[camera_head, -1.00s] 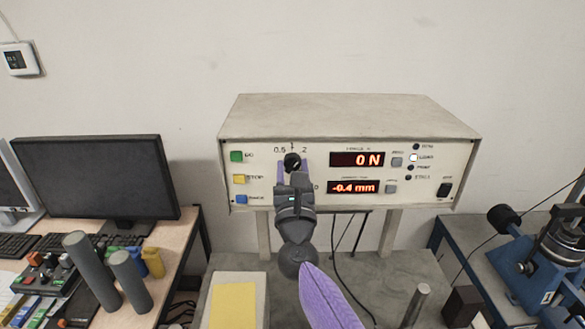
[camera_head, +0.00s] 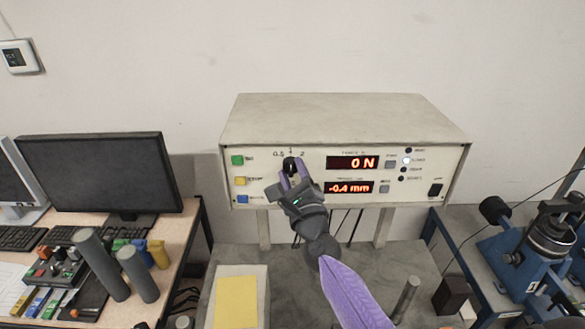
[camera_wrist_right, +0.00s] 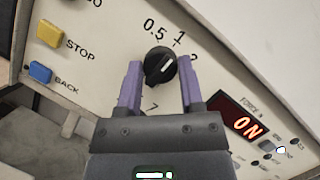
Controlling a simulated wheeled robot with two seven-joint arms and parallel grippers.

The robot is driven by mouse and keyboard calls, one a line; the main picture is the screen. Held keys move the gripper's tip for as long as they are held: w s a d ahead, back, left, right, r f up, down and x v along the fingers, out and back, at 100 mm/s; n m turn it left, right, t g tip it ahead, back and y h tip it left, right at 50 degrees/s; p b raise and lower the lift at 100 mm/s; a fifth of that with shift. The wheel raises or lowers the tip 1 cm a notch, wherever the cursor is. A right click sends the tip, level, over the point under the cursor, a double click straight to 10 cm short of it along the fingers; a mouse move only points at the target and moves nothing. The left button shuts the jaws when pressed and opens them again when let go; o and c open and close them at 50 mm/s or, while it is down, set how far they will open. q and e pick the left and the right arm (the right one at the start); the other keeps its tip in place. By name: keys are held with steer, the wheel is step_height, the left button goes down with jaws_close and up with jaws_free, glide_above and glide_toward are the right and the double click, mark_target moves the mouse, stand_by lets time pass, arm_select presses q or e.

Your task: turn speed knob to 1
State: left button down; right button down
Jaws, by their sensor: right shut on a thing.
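The speed knob (camera_head: 289,165) is a black round knob on the front of the beige control box (camera_head: 345,117). In the right wrist view the knob (camera_wrist_right: 160,67) sits between the two purple fingers of my right gripper (camera_wrist_right: 161,70). Its white pointer line slants up and right, roughly toward the printed 1 (camera_wrist_right: 180,37); the exact alignment is hard to tell. The 0.5 and 2 labels show beside it; lower labels are partly hidden. My right gripper (camera_head: 292,172) is shut on the knob, with its body tilted down and right. My left gripper is not in view.
Green, yellow and blue buttons (camera_head: 240,181) stand left of the knob. Red displays (camera_head: 350,163) reading 0 N and -0.4 mm are to its right. A monitor (camera_head: 100,175) stands on the left desk and a blue machine (camera_head: 530,250) at the right.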

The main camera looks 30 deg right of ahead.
stand_by(0.3)
steer(key=shift+c, duration=1.1)
jaws_free()
steer(key=b+v, duration=0.1)
steer(key=v, duration=0.9)
steer(key=shift+b, duration=0.4)
